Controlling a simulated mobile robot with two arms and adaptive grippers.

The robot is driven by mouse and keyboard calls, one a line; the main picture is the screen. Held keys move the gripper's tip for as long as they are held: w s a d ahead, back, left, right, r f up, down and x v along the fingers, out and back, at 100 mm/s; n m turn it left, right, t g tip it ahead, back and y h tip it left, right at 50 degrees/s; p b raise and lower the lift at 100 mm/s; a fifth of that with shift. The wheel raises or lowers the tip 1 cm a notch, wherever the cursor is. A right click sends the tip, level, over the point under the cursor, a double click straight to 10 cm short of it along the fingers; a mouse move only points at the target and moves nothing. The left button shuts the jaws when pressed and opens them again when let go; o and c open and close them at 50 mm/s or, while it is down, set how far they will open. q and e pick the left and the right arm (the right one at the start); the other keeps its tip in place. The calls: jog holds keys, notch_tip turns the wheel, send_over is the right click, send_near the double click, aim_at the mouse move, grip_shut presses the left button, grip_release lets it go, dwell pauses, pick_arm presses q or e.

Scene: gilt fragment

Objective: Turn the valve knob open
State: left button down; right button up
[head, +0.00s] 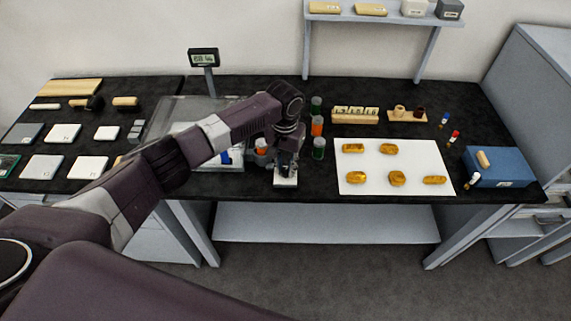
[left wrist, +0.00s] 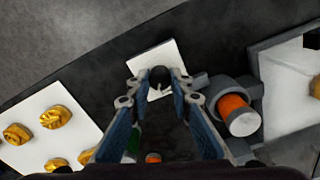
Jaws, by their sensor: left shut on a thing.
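The valve knob (left wrist: 160,75) is a small dark round knob over a white square plate (left wrist: 148,56), seen in the left wrist view. My left gripper (left wrist: 161,89) is shut on the knob, with its fingertips on either side of it. In the head view, my left gripper (head: 285,167) points down over the white plate (head: 286,182) near the table's front edge, and it hides the knob. How far the knob is turned cannot be told. My right gripper is in neither view.
A grey holder with an orange-ended cylinder (left wrist: 235,112) stands close beside the plate. A tray (head: 158,125) lies to its left. A blue box (head: 500,168) is at far right.

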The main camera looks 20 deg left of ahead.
aim_at(286, 169)
pick_arm(q)
jog(key=m+p, duration=0.1)
jog(key=m, duration=0.4)
jog(key=shift+m, duration=0.3)
jog(key=m, duration=0.6)
jog(key=shift+m, duration=0.3)
jog(key=shift+r, duration=0.1)
jog(key=c, duration=1.7)
grip_release()
jog(key=shift+c, duration=0.2)
notch_tip(286, 169, up, 12)
